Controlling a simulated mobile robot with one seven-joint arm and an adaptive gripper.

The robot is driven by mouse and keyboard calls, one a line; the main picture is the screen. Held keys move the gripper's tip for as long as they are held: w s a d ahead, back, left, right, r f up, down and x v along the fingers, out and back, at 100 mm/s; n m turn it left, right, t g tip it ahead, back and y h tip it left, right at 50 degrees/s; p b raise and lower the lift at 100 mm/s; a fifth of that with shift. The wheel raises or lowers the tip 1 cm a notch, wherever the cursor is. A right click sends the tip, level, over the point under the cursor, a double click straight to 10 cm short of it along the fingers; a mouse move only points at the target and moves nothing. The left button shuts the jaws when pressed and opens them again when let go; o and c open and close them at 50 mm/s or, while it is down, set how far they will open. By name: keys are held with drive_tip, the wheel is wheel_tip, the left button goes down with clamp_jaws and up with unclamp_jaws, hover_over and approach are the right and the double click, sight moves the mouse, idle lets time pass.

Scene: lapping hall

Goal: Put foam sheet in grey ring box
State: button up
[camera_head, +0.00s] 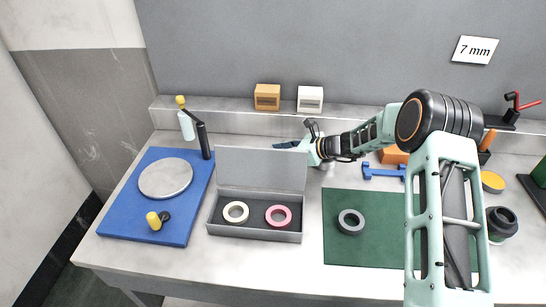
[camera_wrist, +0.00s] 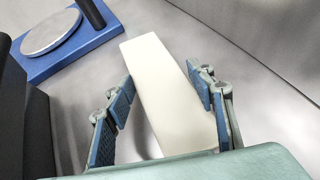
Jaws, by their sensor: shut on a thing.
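The foam sheet (camera_wrist: 165,70) is a long, cream-white slab in the wrist view. It lies between the two blue finger pads of my gripper (camera_wrist: 160,76), which is shut on it. In the head view my gripper (camera_head: 289,145) is behind the raised lid of the grey ring box (camera_head: 255,233), and the foam sheet is hidden there. The box is open, its lid standing up at the back. A cream ring (camera_head: 236,212) and a pink ring (camera_head: 279,216) lie inside it.
A blue board (camera_head: 180,232) with a round grey plate (camera_head: 166,178) is left of the box. A green mat (camera_head: 372,245) with a dark ring (camera_head: 351,222) is to its right. An orange box (camera_head: 267,97) and a white box (camera_head: 310,99) stand on the back ledge.

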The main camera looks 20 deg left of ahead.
wheel_tip(320, 180, up, 8)
drive_tip(key=shift+r, duration=0.25)
wheel_tip(320, 180, up, 14)
drive_tip(key=p, duration=0.7)
drive_tip(key=shift+r, duration=0.2)
drive_tip(key=s+d+f+m+t+b, duration=0.1)
drive_tip(key=d+f+b, duration=0.15)
drive_tip(key=d, duration=0.85)
drive_tip(key=s+d+f+m+t+b, duration=0.1)
drive_tip(key=d+f, duration=0.2)
drive_tip(key=d, duration=0.8)
drive_tip(key=s+d+f+m+t+h+b, duration=0.1)
drive_tip(key=s+d+f+m+t+b, duration=0.1)
drive_tip(key=s+d, duration=0.45)
drive_tip(key=s+d+f+m+t+h+b, duration=0.15)
drive_tip(key=s+d, duration=0.25)
drive_tip(key=d, duration=0.6)
drive_tip(key=r+p, duration=0.1)
drive_tip(key=p, duration=0.3)
drive_tip(key=r+p, duration=0.2)
drive_tip(key=p, duration=0.2)
drive_tip(key=r+p, duration=0.2)
drive_tip(key=p, duration=0.2)
drive_tip(key=shift+s+a+r, duration=0.1)
drive_tip(key=shift+a+r, duration=0.05)
drive_tip(key=shift+a, duration=0.15)
drive_tip(key=shift+g+y, duration=0.25)
